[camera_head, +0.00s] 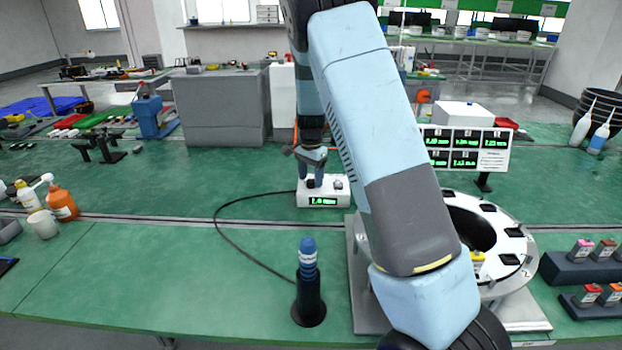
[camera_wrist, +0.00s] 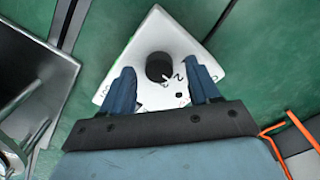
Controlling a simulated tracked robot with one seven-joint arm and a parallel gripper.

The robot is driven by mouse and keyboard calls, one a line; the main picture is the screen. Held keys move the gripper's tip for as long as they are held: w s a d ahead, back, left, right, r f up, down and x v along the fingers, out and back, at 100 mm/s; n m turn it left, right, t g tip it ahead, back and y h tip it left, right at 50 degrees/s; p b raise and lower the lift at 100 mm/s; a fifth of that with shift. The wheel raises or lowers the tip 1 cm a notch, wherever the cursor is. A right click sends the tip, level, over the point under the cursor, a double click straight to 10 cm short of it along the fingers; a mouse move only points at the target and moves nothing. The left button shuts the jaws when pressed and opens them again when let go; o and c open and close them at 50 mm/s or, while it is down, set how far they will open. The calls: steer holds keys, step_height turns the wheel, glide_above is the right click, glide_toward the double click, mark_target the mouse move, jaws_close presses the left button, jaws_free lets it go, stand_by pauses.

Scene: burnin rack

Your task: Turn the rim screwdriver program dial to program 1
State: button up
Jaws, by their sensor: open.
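The program dial is a round black knob (camera_wrist: 160,67) on top of a small white controller box (camera_wrist: 178,42) with printed marks, among them a 2. In the head view the same box (camera_head: 312,201) sits on the green bench and has a lit green display whose text is too small to read surely. My gripper (camera_wrist: 159,70) is open, with one blue finger on each side of the knob and a visible gap to it. It points down over the box in the head view (camera_head: 314,182). The blue screwdriver (camera_head: 308,257) stands upright in a black holder (camera_head: 309,301).
A black cable (camera_head: 218,222) runs from the box towards the screwdriver holder. A white ring fixture (camera_head: 512,242) stands to the right, partly hidden by my arm. A display panel (camera_head: 466,150) stands behind it.

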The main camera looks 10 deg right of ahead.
steer(key=shift+f, duration=0.4)
steer(key=c, duration=1)
